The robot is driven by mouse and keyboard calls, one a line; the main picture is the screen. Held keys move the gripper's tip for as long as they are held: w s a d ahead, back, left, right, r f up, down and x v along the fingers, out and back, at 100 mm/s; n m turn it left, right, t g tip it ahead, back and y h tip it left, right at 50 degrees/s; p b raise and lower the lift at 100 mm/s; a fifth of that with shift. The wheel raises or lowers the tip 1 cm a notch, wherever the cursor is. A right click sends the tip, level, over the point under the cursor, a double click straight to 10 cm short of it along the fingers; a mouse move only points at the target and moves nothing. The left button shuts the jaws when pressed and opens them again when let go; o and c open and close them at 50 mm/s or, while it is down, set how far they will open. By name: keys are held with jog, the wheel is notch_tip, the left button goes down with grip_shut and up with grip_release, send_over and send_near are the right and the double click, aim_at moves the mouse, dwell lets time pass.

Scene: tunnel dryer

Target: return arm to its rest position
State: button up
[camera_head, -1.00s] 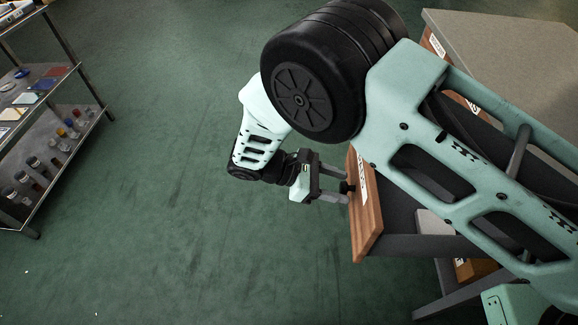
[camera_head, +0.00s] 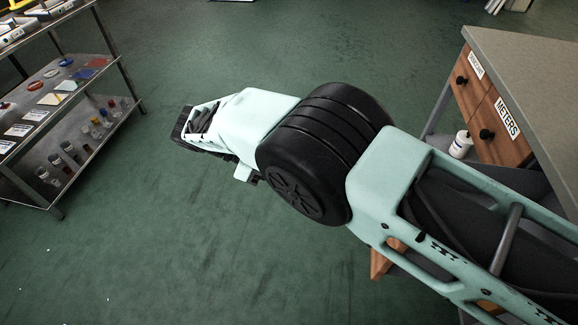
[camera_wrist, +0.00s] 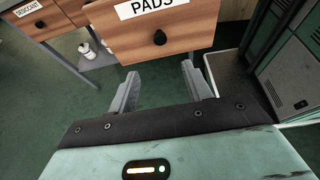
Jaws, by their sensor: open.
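My arm stretches from the lower right to the left in the head view, with its elbow bent in the middle. My gripper is mostly hidden behind my own arm there. In the wrist view my gripper (camera_wrist: 160,84) is open, with two grey fingers apart and nothing between them. A wooden drawer front labelled PADS (camera_wrist: 140,38) with a dark knob fills the top of that view, beyond the fingertips. I see a gap of floor between the fingers and no contact with the drawer.
A desk (camera_head: 535,65) with a METERS drawer (camera_head: 500,135) stands at right, a white bottle (camera_head: 461,144) beside it. A wooden corner (camera_head: 384,263) shows below my arm. A metal shelf rack (camera_head: 70,130) stands left. Green lockers (camera_wrist: 285,70) show in the wrist view. Open floor lies between.

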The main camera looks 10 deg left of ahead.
jog(key=shift+a+r, duration=0.1)
jog(key=shift+a, duration=0.15)
dwell(0.4)
jog(key=s+d+r+m+g+y, duration=0.2)
jog(key=d+r+m+g+y, duration=0.15)
jog(key=d+r+y, duration=0.6)
jog(key=s+d+r+m+t+y, duration=0.2)
jog(key=s+d+m, duration=0.2)
jog(key=s+d, duration=0.3)
jog(key=s+d+r+m+t+y, duration=0.1)
jog(key=s+d+r+m+y, duration=0.2)
jog(key=s+d, duration=0.4)
notch_tip(320, 180, up, 13)
jog(key=p, duration=1.3)
jog(key=shift+a, duration=0.15)
jog(key=shift+s, duration=0.1)
